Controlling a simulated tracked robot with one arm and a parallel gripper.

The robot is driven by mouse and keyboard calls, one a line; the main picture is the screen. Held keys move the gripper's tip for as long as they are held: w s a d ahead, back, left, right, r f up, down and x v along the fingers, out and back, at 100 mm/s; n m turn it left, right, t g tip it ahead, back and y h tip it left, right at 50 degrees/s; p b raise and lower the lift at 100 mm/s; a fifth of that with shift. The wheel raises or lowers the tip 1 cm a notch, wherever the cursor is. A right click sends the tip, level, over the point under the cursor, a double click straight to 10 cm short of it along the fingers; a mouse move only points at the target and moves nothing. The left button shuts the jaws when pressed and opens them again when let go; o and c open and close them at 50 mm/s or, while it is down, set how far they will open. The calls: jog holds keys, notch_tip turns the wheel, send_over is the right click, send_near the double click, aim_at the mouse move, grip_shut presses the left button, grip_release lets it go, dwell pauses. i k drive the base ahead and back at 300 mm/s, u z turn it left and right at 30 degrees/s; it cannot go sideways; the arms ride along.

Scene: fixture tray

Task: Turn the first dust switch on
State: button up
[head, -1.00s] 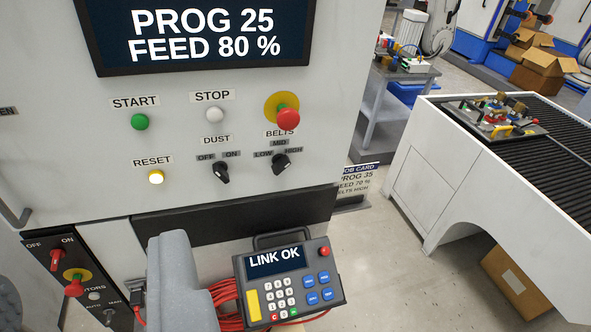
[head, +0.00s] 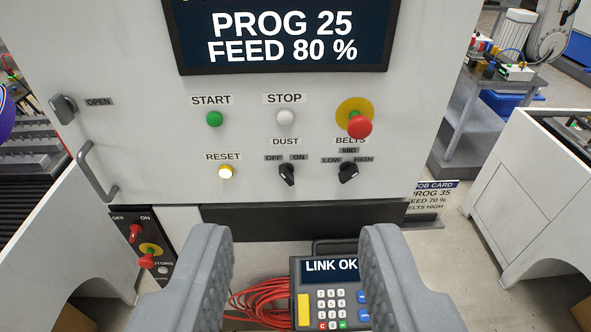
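The dust switch (head: 287,174) is a small black rotary knob on the white machine panel, under the DUST label with OFF at its left and ON at its right. Its upper end leans left, toward OFF. It is the only dust switch I see. My gripper (head: 295,245) is open, its two grey fingers wide apart at the bottom of the view. It is empty, below the knob in the picture, and not touching it.
The belts knob (head: 348,173) is right of the dust switch, below a red emergency button (head: 359,127). The green start (head: 214,119), white stop (head: 285,117) and lit reset (head: 226,172) buttons are nearby. A keypad pendant (head: 330,300) with red cable shows between my fingers.

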aim_at(286, 170)
jog(key=i, duration=0.9)
jog(key=u, duration=0.05)
